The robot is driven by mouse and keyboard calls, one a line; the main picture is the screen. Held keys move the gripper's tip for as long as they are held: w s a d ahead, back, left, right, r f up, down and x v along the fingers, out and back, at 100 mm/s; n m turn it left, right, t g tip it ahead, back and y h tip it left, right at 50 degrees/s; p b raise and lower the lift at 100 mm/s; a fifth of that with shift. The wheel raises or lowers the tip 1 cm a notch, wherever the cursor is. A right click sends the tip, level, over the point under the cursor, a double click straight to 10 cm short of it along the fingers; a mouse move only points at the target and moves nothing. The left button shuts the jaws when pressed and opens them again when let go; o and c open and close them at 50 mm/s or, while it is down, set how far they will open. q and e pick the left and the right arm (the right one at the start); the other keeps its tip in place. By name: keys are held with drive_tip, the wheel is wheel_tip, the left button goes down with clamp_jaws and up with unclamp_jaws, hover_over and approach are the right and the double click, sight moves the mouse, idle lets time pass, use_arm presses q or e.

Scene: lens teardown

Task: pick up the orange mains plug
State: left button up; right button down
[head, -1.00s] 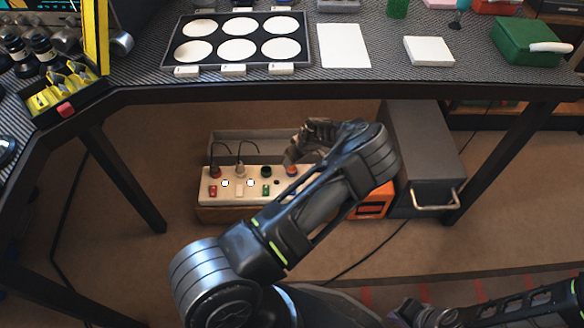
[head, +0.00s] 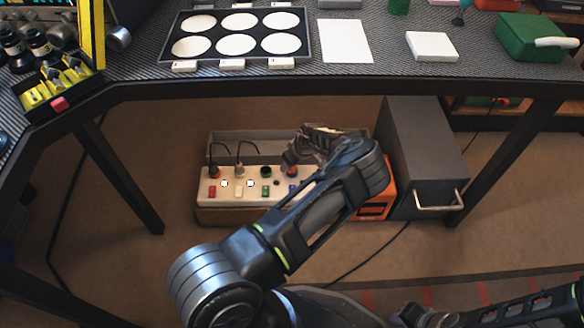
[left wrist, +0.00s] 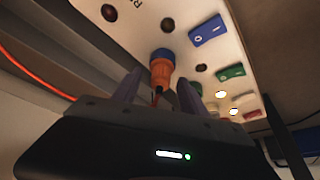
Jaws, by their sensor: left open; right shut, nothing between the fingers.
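The orange mains plug (left wrist: 161,73) sits in a blue-ringed socket of the white power strip (left wrist: 175,28), cord end toward my left gripper. My left gripper (left wrist: 159,79) is open, with one finger on each side of the plug; I cannot tell whether they touch it. In the head view the plug (head: 292,171) is a small orange spot on the strip (head: 226,190) under the table, and my left gripper (head: 290,160) is over it, partly hidden by my forearm. My right gripper (head: 418,316) is shut and empty at the bottom right.
Other plugs (head: 240,172) with dark cords stand in the strip's left sockets, with colored switches in front. A grey cabinet (head: 425,150) and an orange box (head: 374,205) stand to the right. The table edge (head: 330,86) and its legs frame the space.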

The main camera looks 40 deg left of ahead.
use_arm(q)
drive_tip(key=shift+c, duration=0.4)
clamp_jaws()
idle(0.4)
